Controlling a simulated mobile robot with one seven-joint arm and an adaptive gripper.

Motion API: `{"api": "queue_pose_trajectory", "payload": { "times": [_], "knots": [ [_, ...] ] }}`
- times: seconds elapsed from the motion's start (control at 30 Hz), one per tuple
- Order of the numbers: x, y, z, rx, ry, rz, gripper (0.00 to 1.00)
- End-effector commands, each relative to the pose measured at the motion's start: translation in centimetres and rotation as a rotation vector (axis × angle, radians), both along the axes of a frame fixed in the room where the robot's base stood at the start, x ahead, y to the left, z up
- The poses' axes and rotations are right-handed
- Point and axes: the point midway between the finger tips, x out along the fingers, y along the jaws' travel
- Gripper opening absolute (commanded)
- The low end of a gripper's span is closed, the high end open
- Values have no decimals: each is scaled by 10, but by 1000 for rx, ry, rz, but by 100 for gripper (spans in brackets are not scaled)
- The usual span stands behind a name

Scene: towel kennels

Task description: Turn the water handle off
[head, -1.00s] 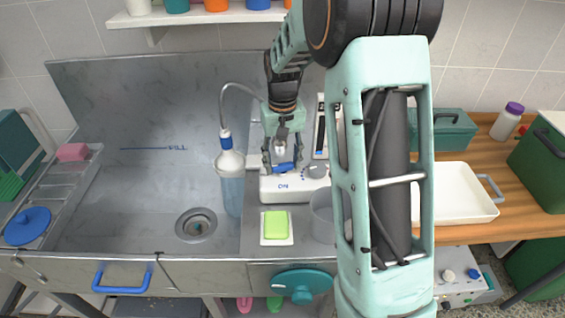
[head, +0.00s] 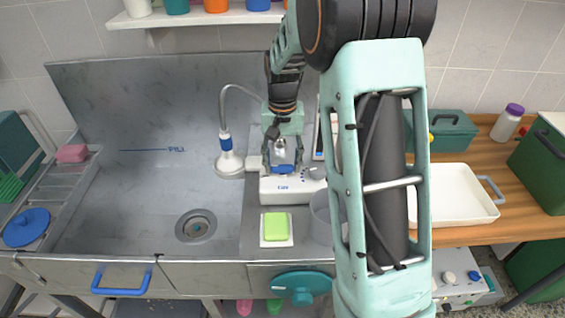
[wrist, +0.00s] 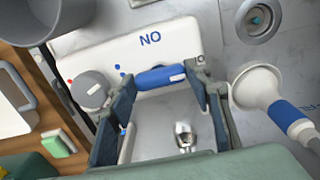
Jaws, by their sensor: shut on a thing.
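The blue water handle (head: 284,169) sits on a white control box (head: 288,189) beside the sink. In the wrist view the handle (wrist: 160,77) lies crosswise between my two fingertips. My gripper (head: 281,165) is shut on the handle, one finger at each end; the fingers (wrist: 163,80) also show in the wrist view. Blue lettering on the box reads as "NO" in the wrist view.
A grey knob (wrist: 90,88) is beside the handle on the box. A green sponge (head: 276,226) lies in front of the box, with a grey cup (head: 324,218) to its right. A white tray (head: 457,196) stands on the wooden counter at right. The sink basin is clear.

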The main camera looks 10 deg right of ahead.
Motion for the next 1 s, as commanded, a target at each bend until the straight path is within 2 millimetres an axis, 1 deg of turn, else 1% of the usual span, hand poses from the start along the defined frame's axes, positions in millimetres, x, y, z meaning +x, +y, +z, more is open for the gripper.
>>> {"api": "queue_pose_trajectory", "payload": {
  "times": [0.03,0.17,0.2,0.47,0.57,0.67,0.9,1.0],
  "knots": [
    [1,0,1,1,-1,-4,48],
    [0,0,0,1,-1,-2,62],
    [0,0,0,1,-1,-2,64],
    [0,0,1,1,-1,-1,64],
    [1,0,8,0,-3,0,64],
    [2,0,22,0,-5,0,64],
    [2,0,74,1,-6,-1,64],
    [1,0,93,0,-5,-1,64]
  ]
}}
